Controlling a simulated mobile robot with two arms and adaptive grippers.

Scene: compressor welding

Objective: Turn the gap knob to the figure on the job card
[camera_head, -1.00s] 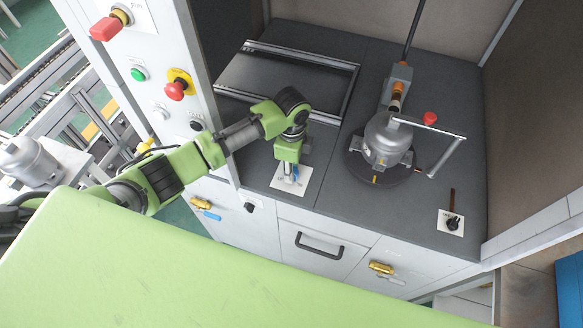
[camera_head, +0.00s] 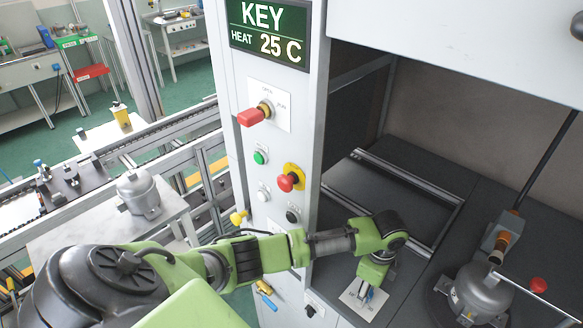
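My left arm reaches in from the left. No job card is readable here. A display (camera_head: 268,30) on the cabinet post reads "KEY" and "HEAT 25 C". My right gripper is not in view.
The post carries a red key-type switch (camera_head: 257,114), a green button (camera_head: 261,157) and a red emergency stop (camera_head: 291,178). A grey compressor (camera_head: 480,292) stands on the bench at right. Another compressor (camera_head: 139,194) is on the left table. A railed dark plate (camera_head: 390,200) lies behind my gripper.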

